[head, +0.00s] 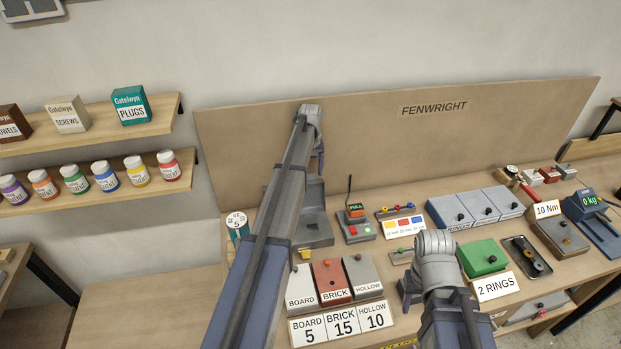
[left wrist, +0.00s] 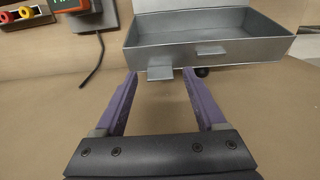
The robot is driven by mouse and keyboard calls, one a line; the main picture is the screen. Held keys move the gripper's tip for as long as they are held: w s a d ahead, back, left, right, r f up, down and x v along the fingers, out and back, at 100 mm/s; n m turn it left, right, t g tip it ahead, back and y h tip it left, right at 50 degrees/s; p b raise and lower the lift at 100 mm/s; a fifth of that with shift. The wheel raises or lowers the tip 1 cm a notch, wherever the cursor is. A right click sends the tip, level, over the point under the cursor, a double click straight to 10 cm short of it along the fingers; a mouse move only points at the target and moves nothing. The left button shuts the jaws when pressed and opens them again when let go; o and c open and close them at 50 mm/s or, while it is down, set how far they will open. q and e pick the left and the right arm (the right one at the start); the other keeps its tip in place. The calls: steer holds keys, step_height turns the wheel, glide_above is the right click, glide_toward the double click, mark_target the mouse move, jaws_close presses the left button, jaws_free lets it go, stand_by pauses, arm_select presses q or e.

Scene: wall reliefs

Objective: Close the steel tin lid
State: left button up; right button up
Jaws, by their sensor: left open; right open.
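The grey steel tin (head: 314,231) stands on the bench in the head view, partly hidden behind my left arm. Its lid (head: 315,192) stands raised at the back of the tin. In the left wrist view, a grey, shallow, rimmed steel part of the open tin (left wrist: 215,37) with small tabs fills the top. My left gripper (head: 319,158) is high by the raised lid; in the left wrist view its purple fingers (left wrist: 160,85) are open and empty, tips close to the tabs. My right gripper (head: 405,298) is open over the bench, right of the tin, its fingers mostly hidden.
The FULL device (head: 356,219) stands right of the tin. The BOARD, BRICK and HOLLOW blocks (head: 335,282) are in front. A brown back panel (head: 370,125) rises behind.

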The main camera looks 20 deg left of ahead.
arm_select(q)
steer(key=shift+f, duration=0.15)
steer(key=shift+c, duration=0.4)
jaws_close()
stand_by(1.0)
